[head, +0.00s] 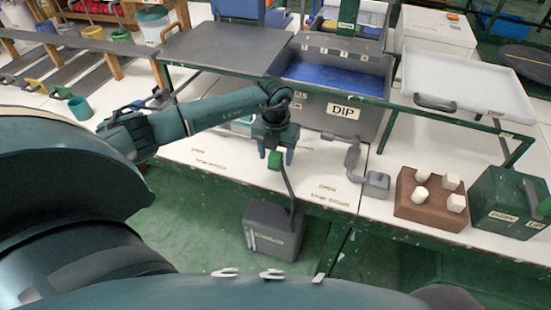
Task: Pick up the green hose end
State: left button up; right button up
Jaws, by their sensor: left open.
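The green hose end (274,161) is at the front edge of the white table, in the middle of the head view. A dark grey hose (288,185) runs down from it to a dark grey box (272,231) on the floor. My left gripper (276,154) points down right at the green end and is open. The green end shows between or just below its fingertips; I cannot tell whether they touch it. Part of the end is hidden by the gripper. My right gripper is not in view.
Behind the gripper stands a grey tank marked DIP (350,112) with blue inside. A grey pipe with a handle (354,158), a brown block with white pegs (430,200) and a green box (508,202) are to the right. A white tray (470,82) lies behind them.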

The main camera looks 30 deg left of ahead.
pick_arm(q)
notch_tip(320, 180, down, 2)
jog(key=shift+f, duration=0.1)
jog(key=c, duration=1)
